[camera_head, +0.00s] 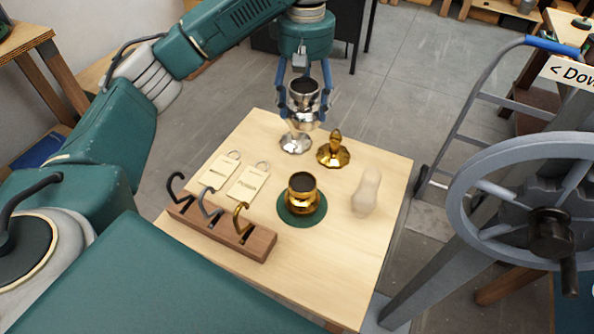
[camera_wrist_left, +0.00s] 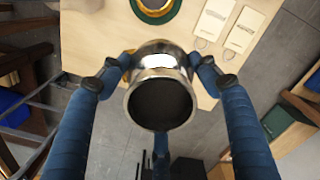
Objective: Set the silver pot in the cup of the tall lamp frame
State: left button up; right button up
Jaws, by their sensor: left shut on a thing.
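The silver pot (camera_head: 304,89) is upright, with its dark open mouth facing up. My left gripper (camera_head: 305,100) is shut on it, with blue fingers on both sides. The pot also fills the middle of the left wrist view (camera_wrist_left: 160,101). Directly below it in the head view is the tall silver lamp frame (camera_head: 296,144), whose flared foot stands at the table's far edge. The pot and fingers partly cover the frame's cup. I cannot tell whether the pot touches the cup. My right gripper is not in view.
A shorter brass frame (camera_head: 334,151) stands just right of the silver one. A brass pot (camera_head: 302,199) sits on a green mat (camera_head: 288,218). Two tags (camera_head: 248,182), a wooden hook rack (camera_head: 221,233) and a pale bottle-shaped piece (camera_head: 366,192) lie around. The table's front right is clear.

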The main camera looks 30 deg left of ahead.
aim_at(304, 127)
pick_arm(q)
jog(key=f, duration=0.6)
jog(key=shift+s+d+f+p, duration=0.2)
jog(key=shift+s+f+p, duration=0.05)
jog(key=shift+f+p, duration=0.1)
notch_tip(304, 127, down, 8)
jog(key=shift+r+p, duration=0.25)
jog(key=shift+p, duration=0.2)
jog(key=shift+w+a+f+p, duration=0.1)
jog(key=shift+f+p, duration=0.25)
jog(key=shift+f, duration=1.9)
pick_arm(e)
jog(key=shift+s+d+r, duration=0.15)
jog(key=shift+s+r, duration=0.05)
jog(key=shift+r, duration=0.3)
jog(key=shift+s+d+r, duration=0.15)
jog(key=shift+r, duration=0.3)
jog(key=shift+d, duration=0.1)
pick_arm(q)
jog(key=o, duration=1.4)
jog(key=shift+f, duration=0.1)
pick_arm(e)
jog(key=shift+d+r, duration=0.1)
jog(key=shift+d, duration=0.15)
